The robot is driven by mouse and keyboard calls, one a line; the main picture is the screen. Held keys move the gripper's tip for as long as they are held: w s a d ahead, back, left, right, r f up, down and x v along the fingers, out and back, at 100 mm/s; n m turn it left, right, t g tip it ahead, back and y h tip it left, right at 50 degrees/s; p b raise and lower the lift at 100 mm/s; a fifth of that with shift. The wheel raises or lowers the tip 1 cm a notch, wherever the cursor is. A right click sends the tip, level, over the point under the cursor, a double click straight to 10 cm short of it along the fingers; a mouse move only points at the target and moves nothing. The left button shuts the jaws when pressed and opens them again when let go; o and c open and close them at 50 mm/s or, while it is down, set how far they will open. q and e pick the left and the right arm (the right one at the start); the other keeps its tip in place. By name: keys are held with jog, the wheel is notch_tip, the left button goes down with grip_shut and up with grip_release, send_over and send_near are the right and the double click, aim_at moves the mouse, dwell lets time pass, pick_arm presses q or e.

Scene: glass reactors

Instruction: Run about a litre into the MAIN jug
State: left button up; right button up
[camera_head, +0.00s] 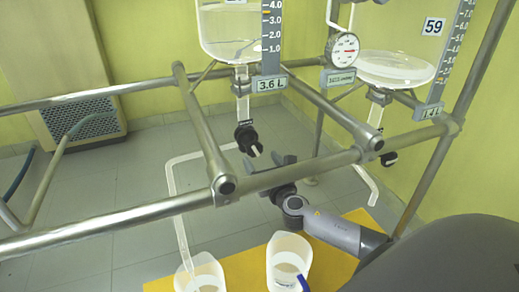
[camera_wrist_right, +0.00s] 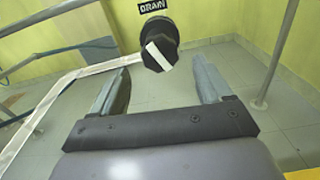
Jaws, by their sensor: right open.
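The left glass vessel (camera_head: 232,38) holds clear liquid, and its plate (camera_head: 269,84) reads 3.6 L. Under it is a black drain knob (camera_head: 248,140) with a white stripe; the knob (camera_wrist_right: 159,45) sits below a DRAIN label in the wrist view, its stripe slanted. A clear tube (camera_head: 176,190) runs from this drain down to the left white jug (camera_head: 201,274). A second white jug (camera_head: 288,262) stands to its right. I cannot read which jug is MAIN. My right gripper (camera_head: 270,162) is open and empty below the knob; its fingers (camera_wrist_right: 160,68) point toward it. My left gripper is out of view.
Metal rails (camera_head: 110,219) cross in front of the vessels. A right vessel (camera_head: 396,68) reads 1.4 L, with its own outlet tube (camera_head: 367,183). A round gauge (camera_head: 344,50) hangs between them. The jugs stand on a yellow surface (camera_head: 335,262).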

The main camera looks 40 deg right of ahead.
aim_at(256, 152)
jog(key=b+x, duration=0.1)
jog(key=x, duration=0.3)
jog(key=shift+w, duration=0.2)
jog(key=shift+w+d+b, duration=0.2)
jog(key=shift+w+b, duration=0.15)
jog(key=shift+w, duration=0.3)
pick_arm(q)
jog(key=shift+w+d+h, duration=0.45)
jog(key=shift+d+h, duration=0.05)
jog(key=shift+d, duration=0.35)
pick_arm(e)
jog(key=shift+w, duration=0.2)
jog(key=c, duration=1)
